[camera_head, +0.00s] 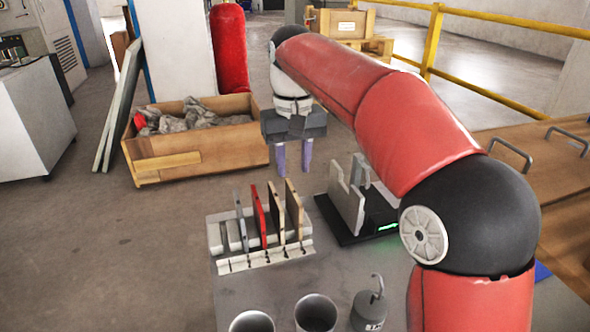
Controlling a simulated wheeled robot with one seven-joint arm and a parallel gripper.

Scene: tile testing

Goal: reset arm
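My gripper (293,157) hangs from my red arm, its two purple fingers pointing down. A gap shows between the fingers and nothing is in it, so it is open. It is above and behind a white slotted rack (262,262). The rack holds several upright tiles, among them a grey one (240,220), a red one (258,216) and a tan one (294,209). Right of the rack is a device with a black base (342,236), light grey upright plates (346,202) and a green light. My arm hides part of the device's right side.
Two grey cups (316,314) and a hooked weight (369,308) stand at the front of the grey table (280,284). A wooden crate of rubble (197,158) is on the floor behind. Wooden boxes (560,190) stand right of my arm. Open floor lies to the left.

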